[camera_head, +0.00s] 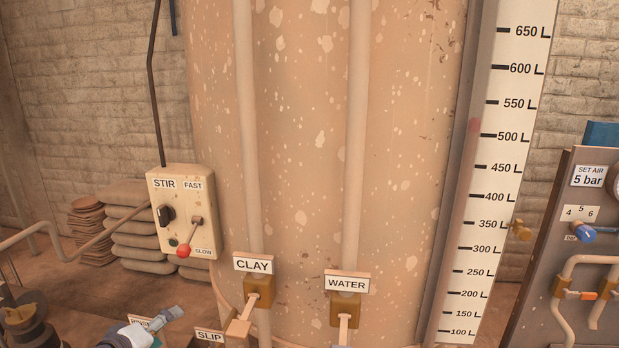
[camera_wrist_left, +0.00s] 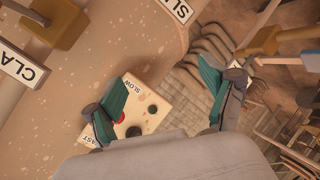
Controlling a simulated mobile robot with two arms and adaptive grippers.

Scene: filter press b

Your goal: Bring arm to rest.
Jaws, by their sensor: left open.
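My left gripper (camera_head: 167,317) shows at the bottom left of the head view, below the stir box (camera_head: 182,210). In the left wrist view its two teal-padded fingers (camera_wrist_left: 168,92) are spread apart with nothing between them. The cream stir box also shows beyond the fingers in the left wrist view (camera_wrist_left: 152,100), with its red-knobbed lever, a black knob and FAST and SLOW marks. In the head view the lever's red knob (camera_head: 183,251) is at the lower end, near SLOW. My right gripper is not in either view.
A large speckled tank (camera_head: 310,150) fills the middle, with CLAY (camera_head: 253,265) and WATER (camera_head: 347,284) valves low on its front. A litre scale (camera_head: 510,130) stands at its right. A panel (camera_head: 570,200) marked 5 bar is at far right. Stacked sacks (camera_head: 130,225) lie behind the stir box.

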